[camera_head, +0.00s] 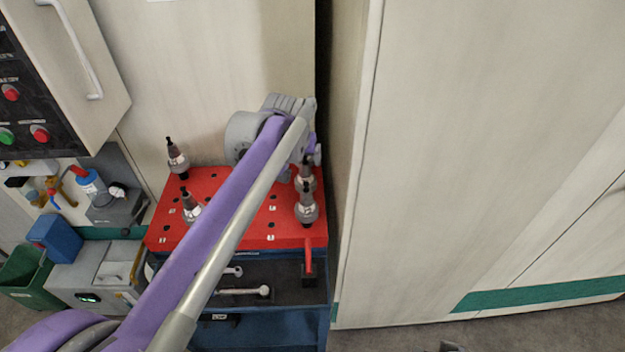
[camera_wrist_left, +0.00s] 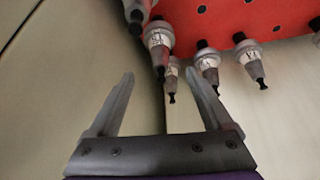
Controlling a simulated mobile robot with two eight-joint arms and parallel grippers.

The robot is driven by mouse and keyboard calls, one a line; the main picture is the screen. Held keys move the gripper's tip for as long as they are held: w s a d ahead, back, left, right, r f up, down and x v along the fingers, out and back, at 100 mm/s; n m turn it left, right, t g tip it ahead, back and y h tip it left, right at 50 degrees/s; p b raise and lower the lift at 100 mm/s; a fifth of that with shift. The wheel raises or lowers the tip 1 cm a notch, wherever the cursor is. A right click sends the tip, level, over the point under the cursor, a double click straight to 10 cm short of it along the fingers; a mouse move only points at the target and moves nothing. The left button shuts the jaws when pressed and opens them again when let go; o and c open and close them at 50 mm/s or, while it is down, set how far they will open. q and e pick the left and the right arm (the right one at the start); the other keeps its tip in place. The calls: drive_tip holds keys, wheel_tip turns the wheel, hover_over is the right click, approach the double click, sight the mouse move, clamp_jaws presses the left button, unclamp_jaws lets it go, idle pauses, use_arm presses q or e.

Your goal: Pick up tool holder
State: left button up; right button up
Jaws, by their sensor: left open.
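Several grey tool holders with black tips stand upright on a red board (camera_head: 240,243). Two stand near its right edge, a front one (camera_head: 307,208) and one behind it (camera_head: 305,178). Others stand at the back left (camera_head: 177,160) and left of the middle (camera_head: 190,208). My left arm crosses over the board, and its wrist hides the back right part. In the left wrist view my left gripper (camera_wrist_left: 160,73) is open and empty. One tool holder (camera_wrist_left: 159,45) shows between and beyond its fingertips, apart from them, with another tip (camera_wrist_left: 172,82) close by. My right gripper is not seen.
The board tops a blue cart (camera_head: 260,334) with a dark shelf holding wrenches (camera_head: 242,291). A tall pale cabinet (camera_head: 470,150) stands close on the right. A machine panel (camera_head: 40,100), blue box (camera_head: 55,238) and green bin (camera_head: 24,275) are at the left.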

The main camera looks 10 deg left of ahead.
sight(304, 167)
use_arm(q)
drive_tip(key=b+x, duration=0.1)
drive_tip(key=x, duration=1)
drive_tip(key=shift+r, duration=0.1)
clamp_jaws()
drive_tip(key=shift+r, duration=0.1)
idle(1.1)
